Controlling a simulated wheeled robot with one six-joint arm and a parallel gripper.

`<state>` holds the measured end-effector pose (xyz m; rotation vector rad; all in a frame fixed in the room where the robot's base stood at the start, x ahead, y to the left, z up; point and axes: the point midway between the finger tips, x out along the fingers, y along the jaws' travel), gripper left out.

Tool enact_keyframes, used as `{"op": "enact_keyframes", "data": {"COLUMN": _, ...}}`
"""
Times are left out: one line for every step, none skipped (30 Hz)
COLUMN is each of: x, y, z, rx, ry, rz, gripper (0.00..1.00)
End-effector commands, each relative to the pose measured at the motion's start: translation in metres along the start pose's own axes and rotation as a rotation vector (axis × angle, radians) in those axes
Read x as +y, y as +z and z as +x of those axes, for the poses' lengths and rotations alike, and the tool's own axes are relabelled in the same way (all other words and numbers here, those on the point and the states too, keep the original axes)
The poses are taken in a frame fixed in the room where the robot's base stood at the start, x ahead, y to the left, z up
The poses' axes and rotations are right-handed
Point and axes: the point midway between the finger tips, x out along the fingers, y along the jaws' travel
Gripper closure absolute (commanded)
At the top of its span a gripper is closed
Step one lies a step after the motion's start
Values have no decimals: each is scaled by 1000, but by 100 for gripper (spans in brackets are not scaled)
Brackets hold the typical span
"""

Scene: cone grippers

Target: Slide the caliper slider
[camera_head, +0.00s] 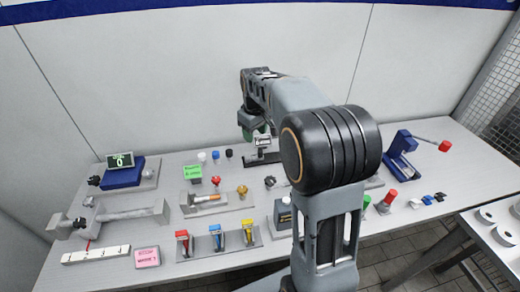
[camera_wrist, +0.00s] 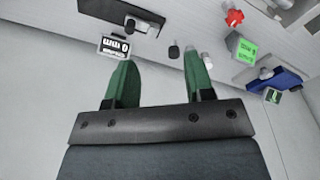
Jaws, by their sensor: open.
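A dark flat bar (camera_head: 262,160) lies at the back middle of the bench, with a pale metal part on it. It also shows at the top of the wrist view (camera_wrist: 118,12), beside a small display (camera_wrist: 114,46) that reads "0 mm". This may be the caliper; I cannot make out its slider for certain. My gripper (camera_wrist: 162,60) is open and empty, its two green fingers wide apart. In the wrist view the left fingertip overlaps the area just below the display. In the head view my gripper (camera_head: 255,134) is above the bar and partly hidden by my arm.
A blue device with a green display (camera_head: 122,176) and a long grey clamp-like tool (camera_head: 130,214) stand at the left. Several coloured switches (camera_head: 215,236) are in front. A blue press with a red-ended lever (camera_head: 402,150) stands at the right. A wall rises behind the bench.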

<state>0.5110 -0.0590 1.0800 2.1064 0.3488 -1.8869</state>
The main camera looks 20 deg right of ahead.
Motion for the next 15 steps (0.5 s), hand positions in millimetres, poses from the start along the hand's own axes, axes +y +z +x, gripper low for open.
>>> {"op": "enact_keyframes", "data": {"x": 15, "y": -14, "z": 7, "rx": -21, "ry": -10, "rz": -29, "gripper": 51}}
{"op": "enact_keyframes", "data": {"x": 23, "y": -20, "z": 12, "rx": -29, "ry": -15, "rz": -48, "gripper": 51}}
{"op": "enact_keyframes", "data": {"x": 33, "y": -28, "z": 18, "rx": -41, "ry": -22, "rz": -73, "gripper": 51}}
{"op": "enact_keyframes", "data": {"x": 40, "y": -33, "z": 22, "rx": -48, "ry": -26, "rz": -89, "gripper": 51}}
{"op": "enact_keyframes", "data": {"x": 46, "y": -37, "z": 26, "rx": -55, "ry": -31, "rz": -105, "gripper": 51}}
{"op": "enact_keyframes", "data": {"x": 54, "y": -42, "z": 32, "rx": -63, "ry": -37, "rz": -125, "gripper": 51}}
{"op": "enact_keyframes", "data": {"x": 59, "y": -45, "z": 36, "rx": -68, "ry": -41, "rz": -138, "gripper": 51}}
{"op": "enact_keyframes", "data": {"x": 64, "y": -47, "z": 40, "rx": -73, "ry": -45, "rz": -149, "gripper": 51}}
{"op": "enact_keyframes", "data": {"x": 70, "y": -50, "z": 45, "rx": -78, "ry": -50, "rz": -163, "gripper": 51}}
{"op": "enact_keyframes", "data": {"x": 73, "y": -52, "z": 48, "rx": -81, "ry": -52, "rz": -171, "gripper": 51}}
{"op": "enact_keyframes", "data": {"x": 76, "y": -53, "z": 51, "rx": -85, "ry": -56, "rz": -180, "gripper": 51}}
{"op": "enact_keyframes", "data": {"x": 80, "y": -55, "z": 54, "rx": -88, "ry": -59, "rz": -188, "gripper": 51}}
{"op": "enact_keyframes", "data": {"x": 82, "y": -56, "z": 56, "rx": -91, "ry": -61, "rz": -193, "gripper": 51}}
{"op": "enact_keyframes", "data": {"x": 83, "y": -56, "z": 58, "rx": -92, "ry": -62, "rz": -197, "gripper": 51}}
{"op": "enact_keyframes", "data": {"x": 85, "y": -56, "z": 62, "rx": -94, "ry": -64, "rz": -202, "gripper": 51}}
